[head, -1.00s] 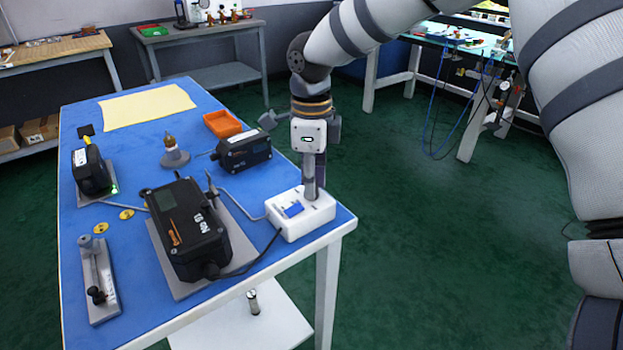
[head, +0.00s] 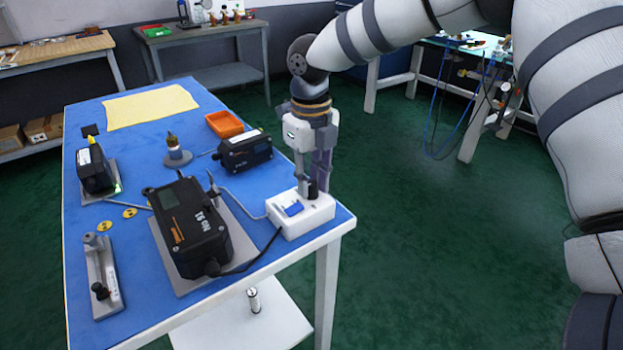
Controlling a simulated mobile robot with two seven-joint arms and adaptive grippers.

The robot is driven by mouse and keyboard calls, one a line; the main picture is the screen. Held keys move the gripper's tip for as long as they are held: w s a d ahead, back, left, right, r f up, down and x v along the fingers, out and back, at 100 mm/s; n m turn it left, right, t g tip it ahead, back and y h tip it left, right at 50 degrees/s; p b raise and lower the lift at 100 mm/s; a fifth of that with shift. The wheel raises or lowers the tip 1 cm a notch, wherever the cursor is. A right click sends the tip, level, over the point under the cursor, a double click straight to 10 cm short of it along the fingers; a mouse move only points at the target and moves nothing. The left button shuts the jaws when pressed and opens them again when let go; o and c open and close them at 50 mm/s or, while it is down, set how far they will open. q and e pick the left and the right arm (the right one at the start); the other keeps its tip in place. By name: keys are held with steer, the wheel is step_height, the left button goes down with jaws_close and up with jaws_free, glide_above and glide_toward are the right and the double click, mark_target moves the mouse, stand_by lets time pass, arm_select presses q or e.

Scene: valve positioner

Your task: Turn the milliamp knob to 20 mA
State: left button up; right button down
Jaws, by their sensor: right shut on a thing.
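The white milliamp box (head: 303,216) sits at the right front corner of the blue-topped table, with a small blue display (head: 293,209) on its top. A dark knob (head: 312,189) stands up from the box, to the right of the display. My right gripper (head: 311,185) points straight down over the box. Its fingers are shut on the knob, one on each side. The knob's pointer and scale, and the reading on the display, are too small to make out. My left gripper is not in view.
A large black positioner (head: 188,232) on a grey plate stands left of the box, with a black cable between them. A smaller black unit (head: 244,151) and an orange tray (head: 224,124) lie behind.

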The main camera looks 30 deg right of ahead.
steer(key=m, duration=0.4)
steer(key=shift+m, duration=0.3)
steer(key=m, duration=0.3)
steer(key=shift+m, duration=0.4)
steer(key=m, duration=0.4)
steer(key=shift+m, duration=1.9)
steer(key=c, duration=1.3)
jaws_free()
steer(key=shift+c, duration=0.2)
